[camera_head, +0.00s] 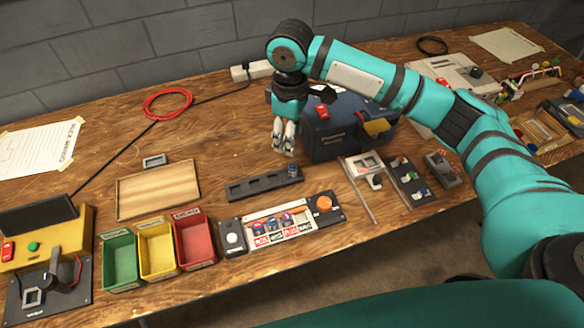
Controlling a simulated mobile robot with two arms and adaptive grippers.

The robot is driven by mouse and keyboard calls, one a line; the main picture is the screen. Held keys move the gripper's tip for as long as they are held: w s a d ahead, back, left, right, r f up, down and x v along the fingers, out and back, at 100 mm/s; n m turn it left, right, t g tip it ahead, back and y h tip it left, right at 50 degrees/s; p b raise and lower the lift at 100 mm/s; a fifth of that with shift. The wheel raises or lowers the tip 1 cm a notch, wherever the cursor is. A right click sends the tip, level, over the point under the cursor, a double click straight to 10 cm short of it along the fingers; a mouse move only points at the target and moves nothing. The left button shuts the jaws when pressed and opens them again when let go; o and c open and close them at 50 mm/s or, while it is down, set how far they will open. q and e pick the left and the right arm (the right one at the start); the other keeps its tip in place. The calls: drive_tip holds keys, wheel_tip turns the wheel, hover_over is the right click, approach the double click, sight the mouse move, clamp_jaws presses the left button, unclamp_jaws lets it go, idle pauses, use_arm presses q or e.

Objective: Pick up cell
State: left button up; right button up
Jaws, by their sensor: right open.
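My right gripper (284,148) points down over the bench, open and empty. A small dark-blue cell (292,169) stands at the right end of a black slotted rack (250,186), just below my fingertips in the picture. A gap shows between the fingertips and this cell. Several other short cylinders, likely cells, with blue and red tops (272,223) sit in a row in a light panel with red and dark labels (283,236). My left gripper is out of the picture.
A dark-blue case (338,143) stands right beside my right gripper. Green (119,262), yellow (158,250) and red (194,240) bins stand at the front left. A wooden board (157,190) lies left of the rack. Red cable (167,103) lies behind on clear bench.

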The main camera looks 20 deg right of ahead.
hover_over(293, 166)
drive_tip(key=f, duration=0.4)
drive_tip(key=shift+a+f, duration=0.1)
drive_tip(key=shift+a, duration=0.15)
wheel_tip(293, 166, down, 3)
drive_tip(key=shift+f, duration=0.1)
drive_tip(key=f, duration=0.3)
drive_tip(key=shift+d+f, duration=0.25)
drive_tip(key=shift+f, duration=0.6)
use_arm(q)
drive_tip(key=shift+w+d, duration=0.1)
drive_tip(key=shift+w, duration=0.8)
use_arm(e)
clamp_jaws()
